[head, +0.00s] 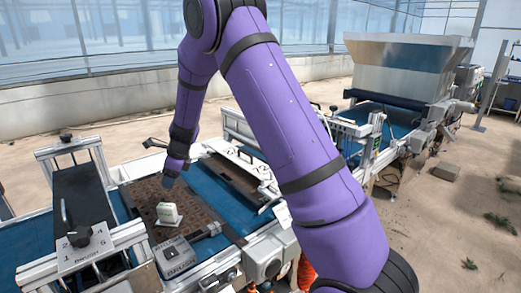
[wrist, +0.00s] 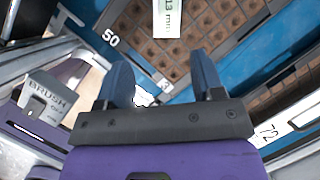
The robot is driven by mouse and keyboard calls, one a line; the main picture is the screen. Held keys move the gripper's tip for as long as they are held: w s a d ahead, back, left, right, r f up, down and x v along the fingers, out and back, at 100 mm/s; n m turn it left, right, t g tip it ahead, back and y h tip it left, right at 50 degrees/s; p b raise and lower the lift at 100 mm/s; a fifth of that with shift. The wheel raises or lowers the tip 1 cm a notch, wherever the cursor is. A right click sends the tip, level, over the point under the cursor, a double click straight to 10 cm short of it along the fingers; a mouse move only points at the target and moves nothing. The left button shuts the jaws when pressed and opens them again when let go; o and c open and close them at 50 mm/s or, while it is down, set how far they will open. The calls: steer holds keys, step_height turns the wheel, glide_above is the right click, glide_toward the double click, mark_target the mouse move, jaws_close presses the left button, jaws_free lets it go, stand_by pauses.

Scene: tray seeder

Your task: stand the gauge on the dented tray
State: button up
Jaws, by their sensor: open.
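In the wrist view the gauge (wrist: 167,20), marked "13 mm", shows at the top edge, partly cut off, over the cells of a tray (wrist: 207,20). My gripper (head: 170,182) is above that tray, beyond the gauge. In the wrist view my gripper (wrist: 160,62) has its blue fingers apart with nothing between them. A second brown tray (head: 238,183) lies to the right on the blue belt. I cannot make out a dent in either tray.
A grey box marked "BRUSH" (head: 176,257) stands at the near side of the left tray. A dark roller frame (head: 82,205) is at the left. The blue belt (head: 207,187) shows bare between the trays. A large hopper (head: 405,65) stands at the back right.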

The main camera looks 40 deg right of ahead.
steer(key=s+d+r+n, duration=0.1)
steer(key=s+r+n, duration=1.2)
steer(key=s+r, duration=0.85)
steer(key=s+d+r+n+t+h, duration=0.1)
steer(key=s+n, duration=0.5)
steer(key=s, duration=0.5)
steer(key=s+d+r+n+t+h, duration=0.1)
steer(key=s+d+r+n+h, duration=0.1)
steer(key=s+n, duration=0.4)
steer(key=s, duration=0.5)
steer(key=shift+d+r, duration=0.25)
